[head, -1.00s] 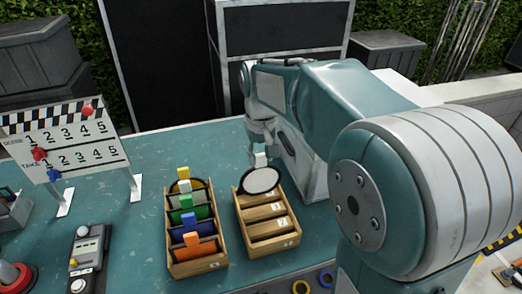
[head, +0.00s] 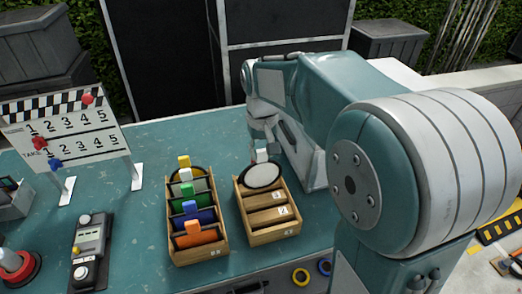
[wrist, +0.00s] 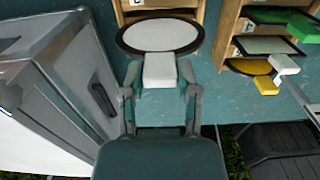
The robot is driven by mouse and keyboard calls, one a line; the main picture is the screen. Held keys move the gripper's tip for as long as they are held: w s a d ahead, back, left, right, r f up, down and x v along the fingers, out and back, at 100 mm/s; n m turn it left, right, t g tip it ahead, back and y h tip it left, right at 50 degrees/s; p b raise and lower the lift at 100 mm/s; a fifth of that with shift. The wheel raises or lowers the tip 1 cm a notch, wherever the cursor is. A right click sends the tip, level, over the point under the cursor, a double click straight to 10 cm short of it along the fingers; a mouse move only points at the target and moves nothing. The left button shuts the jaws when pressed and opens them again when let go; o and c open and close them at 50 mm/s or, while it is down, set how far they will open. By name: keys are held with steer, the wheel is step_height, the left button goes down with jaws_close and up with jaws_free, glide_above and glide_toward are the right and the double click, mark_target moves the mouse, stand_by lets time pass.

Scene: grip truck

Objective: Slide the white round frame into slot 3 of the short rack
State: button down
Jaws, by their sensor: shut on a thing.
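The white round frame (head: 263,175) has a dark rim and a white block tab (head: 261,155). It stands at the far end of the short rack (head: 273,238), overlapping the rearmost slot, with its lower edge near the divider labelled 3. I cannot tell how deep it sits. My gripper (head: 262,140) is behind the frame at the rack's far end. In the wrist view my gripper (wrist: 160,88) is shut on the frame's white tab, with a finger on each side, and the white face (wrist: 160,35) lies just beyond it. The nearer slots, labelled 1 and 2, look empty.
A longer rack (head: 200,255) with several coloured tabbed frames stands close on the left. A clapperboard (head: 70,128), a grey control box (head: 90,245) and a red button (head: 15,265) are further left. Bare table lies between the clapperboard and longer rack.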

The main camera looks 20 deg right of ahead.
glide_above(262, 187)
steer(key=shift+w+f, duration=0.15)
steer(key=shift+f, duration=3.15)
steer(key=shift+c, duration=1.3)
jaws_free()
step_height(262, 187, up, 12)
steer(key=shift+f, duration=0.1)
steer(key=s+f+t, duration=0.1)
steer(key=s+t, duration=0.4)
steer(key=s, duration=1.4)
steer(key=shift+s+f+t, duration=0.15)
steer(key=shift+s+t, duration=0.05)
steer(key=shift+t, duration=0.1)
